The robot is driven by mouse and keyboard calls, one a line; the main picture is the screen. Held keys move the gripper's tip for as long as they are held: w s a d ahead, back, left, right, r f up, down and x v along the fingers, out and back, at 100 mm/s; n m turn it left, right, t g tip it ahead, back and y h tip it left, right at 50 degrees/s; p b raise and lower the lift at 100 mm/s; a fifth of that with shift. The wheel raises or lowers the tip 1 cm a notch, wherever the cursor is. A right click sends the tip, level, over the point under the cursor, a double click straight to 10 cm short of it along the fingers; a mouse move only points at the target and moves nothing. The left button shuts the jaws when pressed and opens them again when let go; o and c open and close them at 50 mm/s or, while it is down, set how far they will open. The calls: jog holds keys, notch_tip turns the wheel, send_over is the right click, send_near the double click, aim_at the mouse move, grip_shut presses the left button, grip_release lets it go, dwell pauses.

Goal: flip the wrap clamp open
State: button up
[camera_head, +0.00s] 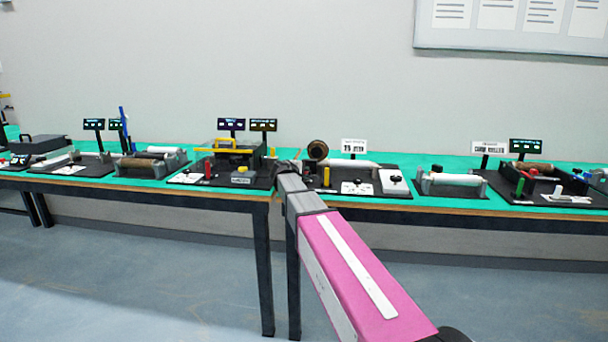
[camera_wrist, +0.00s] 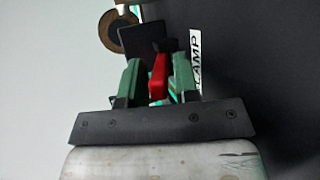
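The wrap clamp shows in the wrist view as a red upright piece (camera_wrist: 158,78) with a dark flat plate (camera_wrist: 150,42) beyond it. A white label reading "CLAMP" (camera_wrist: 196,60) lies on the dark surface to its right. My gripper (camera_wrist: 159,80) has its two green fingers on either side of the red piece. Narrow gaps show between the red piece and the fingers, so the gripper looks open around it. In the head view my arm hides the clamp, and the fingertips cannot be made out.
A brown roll (camera_head: 318,150) stands just beyond the clamp and also shows in the wrist view (camera_wrist: 118,32). A yellow post (camera_head: 326,177) and a white roller (camera_head: 350,163) are to the right. A station with yellow bars (camera_head: 232,147) stands to the left. Green-topped tables (camera_head: 290,207) run along the wall.

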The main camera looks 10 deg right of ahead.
grip_shut()
jog(key=shift+r, duration=0.1)
jog(key=r+g+y, duration=0.1)
jog(key=w+r+n+g+y, duration=0.1)
jog(key=g, duration=0.1)
jog(key=shift+w+d, duration=0.15)
jog(key=shift+w, duration=0.1)
jog(key=g, duration=0.1)
jog(key=w+r+g+y, duration=0.1)
jog(key=g, duration=0.1)
jog(key=w+n+g, duration=0.1)
jog(key=shift+d+r+g+y, duration=0.25)
jog(key=shift+d+g+y, duration=0.05)
jog(key=shift+d, duration=0.05)
jog(key=g, duration=0.1)
jog(key=w, duration=0.1)
jog(key=g+y, duration=0.1)
jog(key=shift+w+d+r+n+g, duration=0.25)
jog(key=shift+r+n+g, duration=0.05)
jog(key=shift+n, duration=0.1)
jog(key=shift+w+d+g+y, duration=0.15)
jog(key=shift+w+g+y, duration=0.2)
jog(key=shift+g, duration=0.65)
